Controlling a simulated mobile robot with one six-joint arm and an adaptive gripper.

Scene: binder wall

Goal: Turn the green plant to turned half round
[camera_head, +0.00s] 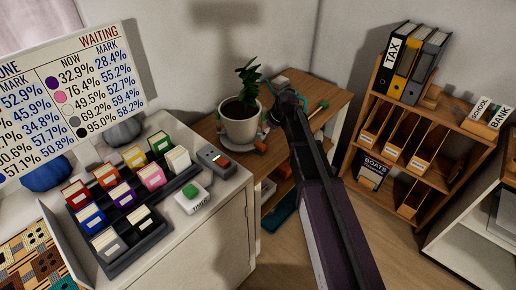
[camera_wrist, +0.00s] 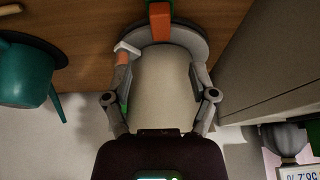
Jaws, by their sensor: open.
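The green plant (camera_head: 248,84) stands upright in a cream pot (camera_head: 240,124) on the wooden shelf top. The pot rests on a grey saucer (camera_wrist: 190,38) with an orange block (camera_wrist: 160,22) at its rim. In the wrist view the pale pot (camera_wrist: 163,90) fills the space between the two fingers of my gripper (camera_wrist: 161,60). The gripper is open, one finger on each side of the pot; whether they touch it I cannot tell. In the head view my arm comes from the lower right, its end right of the pot. The leaves are mostly out of the wrist view.
A teal watering can (camera_wrist: 25,75) stands beside the saucer on a dark round mat. A white cabinet (camera_head: 200,235) with a tray of coloured cards (camera_head: 118,200) is at left. A binder shelf (camera_head: 400,130) stands at right. Wooden floor shows between them.

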